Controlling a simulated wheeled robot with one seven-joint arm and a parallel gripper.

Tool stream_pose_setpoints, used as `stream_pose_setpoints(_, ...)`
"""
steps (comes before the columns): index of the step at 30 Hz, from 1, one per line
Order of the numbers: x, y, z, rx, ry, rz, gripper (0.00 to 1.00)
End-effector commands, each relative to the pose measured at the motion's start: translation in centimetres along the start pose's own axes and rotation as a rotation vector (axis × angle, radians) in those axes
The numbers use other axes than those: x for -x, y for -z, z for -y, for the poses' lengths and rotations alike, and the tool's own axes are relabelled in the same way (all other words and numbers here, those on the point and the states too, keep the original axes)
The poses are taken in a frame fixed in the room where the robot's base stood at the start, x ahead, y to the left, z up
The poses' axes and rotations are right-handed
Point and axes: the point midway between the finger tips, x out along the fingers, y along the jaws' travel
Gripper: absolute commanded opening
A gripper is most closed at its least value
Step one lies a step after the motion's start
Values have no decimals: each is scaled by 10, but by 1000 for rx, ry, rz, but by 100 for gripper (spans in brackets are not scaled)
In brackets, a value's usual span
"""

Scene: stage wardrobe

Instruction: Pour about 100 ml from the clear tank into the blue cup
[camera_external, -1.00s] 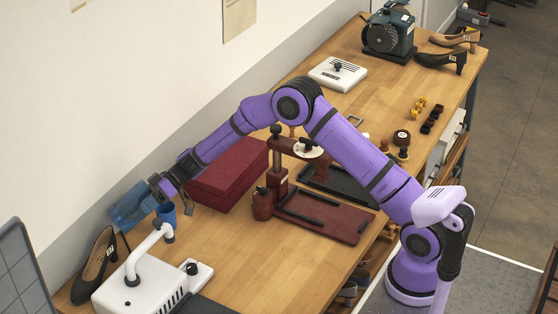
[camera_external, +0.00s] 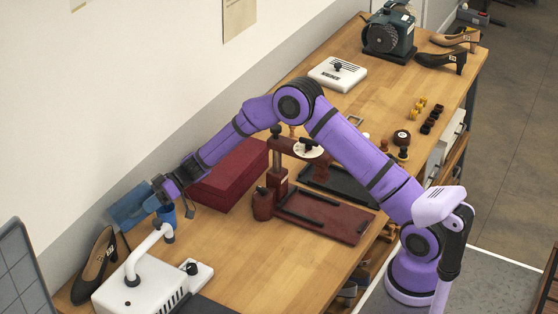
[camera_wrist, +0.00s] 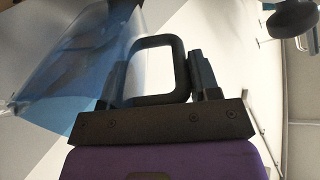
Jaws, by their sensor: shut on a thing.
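The clear tank (camera_external: 128,208) is a see-through, bluish vessel near the wall at the left end of the bench. It looks tilted. In the wrist view, the tank (camera_wrist: 75,75) fills the upper left, with a black loop handle (camera_wrist: 158,43). My gripper (camera_external: 160,189) is shut on this handle, with a finger at each side (camera_wrist: 157,72). The blue cup (camera_external: 167,215) stands just right of the tank and below my gripper, partly hidden by it and by a white pipe. I cannot tell the cup's liquid level or whether any stream is falling.
A white machine (camera_external: 130,294) with a bent pipe (camera_external: 148,250) stands in front of the cup. A dark shoe (camera_external: 95,265) is to its left. A dark red box (camera_external: 228,182) and a red press (camera_external: 322,218) lie to the right. Bare bench (camera_external: 240,262) shows between machine and press.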

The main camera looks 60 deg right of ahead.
Motion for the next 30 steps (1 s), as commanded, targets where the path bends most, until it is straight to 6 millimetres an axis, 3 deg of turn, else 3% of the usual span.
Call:
stream_pose_setpoints(25, 2, 2, 1, 3, 17, -28, 8)
stream_pose_setpoints(30, -10, 9, 6, 11, -52, 95, 8)
